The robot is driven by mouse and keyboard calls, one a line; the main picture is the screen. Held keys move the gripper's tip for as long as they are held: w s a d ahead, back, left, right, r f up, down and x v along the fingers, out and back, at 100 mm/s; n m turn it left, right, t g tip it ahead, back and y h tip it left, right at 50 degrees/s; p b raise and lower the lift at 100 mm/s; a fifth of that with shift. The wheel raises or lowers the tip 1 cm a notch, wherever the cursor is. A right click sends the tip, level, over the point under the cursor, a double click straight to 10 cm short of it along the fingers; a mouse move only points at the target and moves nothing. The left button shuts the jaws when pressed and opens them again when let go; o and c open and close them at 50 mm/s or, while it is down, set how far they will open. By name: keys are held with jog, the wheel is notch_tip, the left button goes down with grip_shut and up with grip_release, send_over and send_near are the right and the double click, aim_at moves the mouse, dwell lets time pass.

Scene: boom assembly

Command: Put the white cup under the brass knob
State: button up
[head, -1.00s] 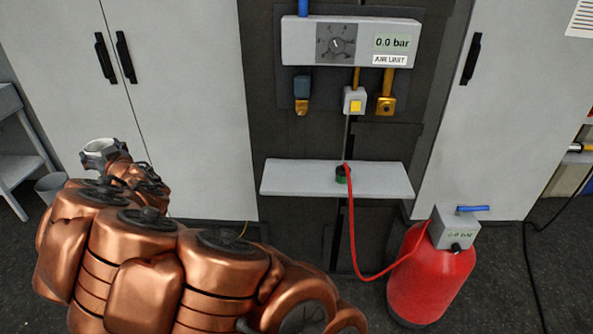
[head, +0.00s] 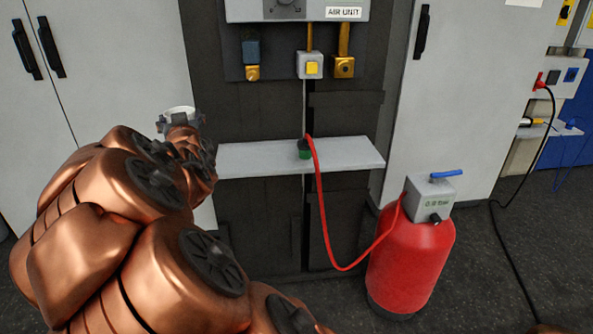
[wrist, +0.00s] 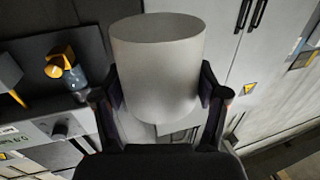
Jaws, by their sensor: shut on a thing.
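The white cup (head: 177,112) is in my gripper (head: 181,124), left of the shelf in the head view. In the wrist view the cup (wrist: 156,70) is a plain pale cylinder between the two dark fingers (wrist: 160,105), which are shut on it. In the head view two brass fittings hang from the wall unit: one with a blue top (head: 252,73) at the left and a brass block with a round face (head: 344,67) at the right. I cannot tell for sure which is the brass knob. The cup is left of and lower in the picture than both.
A grey box with a yellow button (head: 312,68) hangs between the brass fittings. Below is a pale shelf (head: 345,153) with a green-black fitting (head: 304,150) and red hose. A red tank (head: 408,258) stands at the right. The shelf's left part looks bare.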

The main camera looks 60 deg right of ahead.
jog(key=s+d+f+m+g+h+b, duration=0.2)
jog(key=s+d+f+b, duration=0.2)
jog(key=s, duration=0.3)
jog(key=s+d+f+m+g+h+b, duration=0.1)
jog(key=s+d+f+b, duration=0.2)
jog(key=s+f+b, duration=0.3)
jog(key=s+d+r+p+x, duration=0.1)
jog(key=p+x, duration=1.7)
jog(key=x, duration=0.1)
jog(key=shift+f, duration=2.9)
jog(key=shift+w+d+f, duration=0.1)
jog(key=shift+w+f, duration=0.05)
jog(key=shift+f, duration=0.2)
jog(key=shift+f, duration=0.15)
jog(key=o, duration=1.1)
jog(key=shift+o, duration=0.2)
